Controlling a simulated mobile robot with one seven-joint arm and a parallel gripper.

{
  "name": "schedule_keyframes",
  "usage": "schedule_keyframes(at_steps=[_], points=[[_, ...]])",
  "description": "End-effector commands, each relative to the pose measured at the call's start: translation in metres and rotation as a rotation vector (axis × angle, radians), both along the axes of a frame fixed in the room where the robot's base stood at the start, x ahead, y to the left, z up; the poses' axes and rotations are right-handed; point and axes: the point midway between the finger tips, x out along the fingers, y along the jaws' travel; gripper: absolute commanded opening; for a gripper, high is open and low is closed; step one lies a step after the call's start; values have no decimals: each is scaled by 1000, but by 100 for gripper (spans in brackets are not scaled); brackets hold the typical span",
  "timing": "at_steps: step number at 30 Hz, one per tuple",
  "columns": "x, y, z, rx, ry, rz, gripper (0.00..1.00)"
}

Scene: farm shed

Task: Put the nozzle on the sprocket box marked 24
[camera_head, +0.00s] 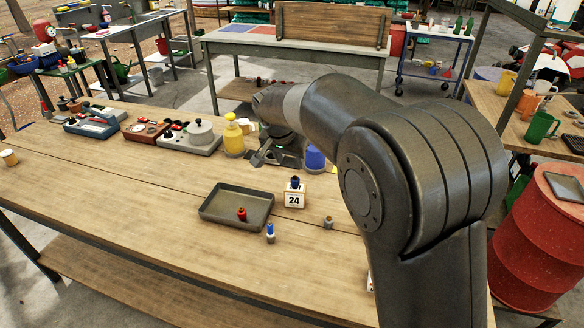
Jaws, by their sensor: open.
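The sprocket box marked 24 (293,200) stands upright on the wooden bench, right of a dark tray. A small dark blue piece (295,182) shows at its top, looking like a nozzle; I cannot tell for sure what it is. Other small nozzle-like pieces are a red one (241,214) in the tray, a blue and grey one (270,234) in front of the tray, and a grey one (328,222) to the right. My gripper (268,157) is open, behind and above the box and apart from it. My arm hides part of the bench.
The dark tray (205,213) lies left of the box. A yellow bottle (233,138) and a blue object (315,158) stand near my gripper. Grey and red devices (189,138) line the bench's far left. The bench's front left is clear.

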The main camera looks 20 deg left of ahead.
Motion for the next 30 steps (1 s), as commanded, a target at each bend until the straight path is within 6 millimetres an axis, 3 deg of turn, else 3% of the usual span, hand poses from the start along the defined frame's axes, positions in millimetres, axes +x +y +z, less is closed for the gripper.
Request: schedule_keyframes(at_steps=[11, 14, 17, 20, 24, 30], points=[[-5, 0, 12, 0, 0, 0, 47], [-5, -11, 17, 3, 1, -2, 47], [-8, -39, 31, 12, 4, -5, 47], [-18, -83, 51, 23, 8, -3, 47], [-43, -148, 74, 37, 10, 6, 47], [-93, -228, 95, 50, -2, 25, 47]])
